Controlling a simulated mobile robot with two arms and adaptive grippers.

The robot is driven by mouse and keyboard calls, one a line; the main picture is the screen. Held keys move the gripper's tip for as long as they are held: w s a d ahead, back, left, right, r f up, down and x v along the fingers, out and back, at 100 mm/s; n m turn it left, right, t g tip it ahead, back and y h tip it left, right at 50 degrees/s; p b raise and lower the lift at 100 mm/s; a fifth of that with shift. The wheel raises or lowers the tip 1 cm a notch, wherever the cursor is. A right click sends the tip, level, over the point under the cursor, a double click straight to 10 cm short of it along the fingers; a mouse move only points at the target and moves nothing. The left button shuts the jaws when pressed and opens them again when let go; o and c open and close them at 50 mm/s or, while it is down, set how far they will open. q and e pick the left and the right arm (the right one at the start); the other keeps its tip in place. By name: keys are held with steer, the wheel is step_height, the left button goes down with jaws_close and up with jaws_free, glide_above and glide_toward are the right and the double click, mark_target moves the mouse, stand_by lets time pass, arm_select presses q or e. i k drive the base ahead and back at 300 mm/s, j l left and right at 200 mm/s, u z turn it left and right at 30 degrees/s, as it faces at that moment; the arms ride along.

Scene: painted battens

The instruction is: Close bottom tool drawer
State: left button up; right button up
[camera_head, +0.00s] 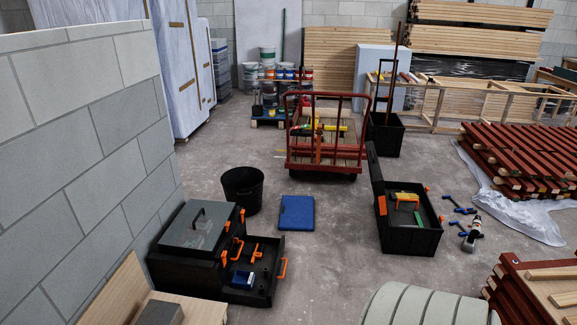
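A black tool chest (182,272) with a grey lid (196,228) and orange latches stands on the floor at lower left, beside the block wall. Its low drawer (268,290) is pulled out toward the right, with an orange handle (283,268) on its outer face. A blue item (243,279) and an orange-handled tool (256,254) lie inside it. Whether other drawers sit above it in the chest is hard to tell. Neither of my grippers shows in the head view.
A black bucket (243,190) and a blue flat case (297,213) stand near the chest. An open black toolbox (410,238) stands to the right. A red cart (322,150) is behind. Bare floor (325,262) lies right of the drawer. A pale ribbed shape (430,306) fills the lower edge.

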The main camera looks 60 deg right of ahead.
mark_target(266, 269)
steer(key=z, duration=0.4)
steer(key=k+z, duration=0.1)
steer(key=z, duration=0.7)
steer(key=k+l+z, duration=0.1)
steer(key=z, duration=0.3)
steer(key=i, duration=0.55)
steer(key=i+l+u, duration=0.1)
steer(key=i, duration=0.45)
